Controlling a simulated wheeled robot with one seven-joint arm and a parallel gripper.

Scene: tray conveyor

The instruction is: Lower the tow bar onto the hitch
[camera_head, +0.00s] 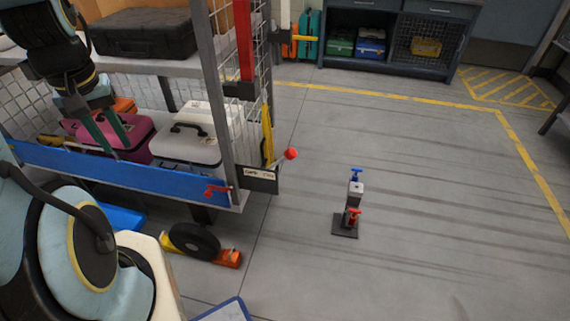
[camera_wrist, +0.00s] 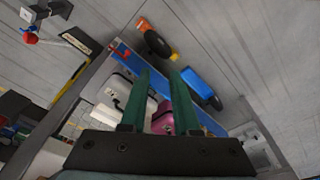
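A red upright bar (camera_head: 244,40) at the cart's right front corner looks like the tow bar; its top is cut off by the picture edge. A short post on a dark square base (camera_head: 345,229), with a blue handle on top and a red handle low in front, stands on the floor to the right and looks like the hitch. It seems to show in the wrist view (camera_wrist: 38,14). My gripper (camera_head: 117,147) hangs inside the cart's shelf space, left of the bar and apart from it. Its green fingers (camera_wrist: 161,70) are apart with nothing visible between them.
The cart's blue side beam (camera_head: 120,172) runs below my gripper. Pink (camera_head: 92,134) and white (camera_head: 185,146) cases stand behind it. A lever with a red ball (camera_head: 291,153) sticks out at the cart corner. Floor around the post is clear.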

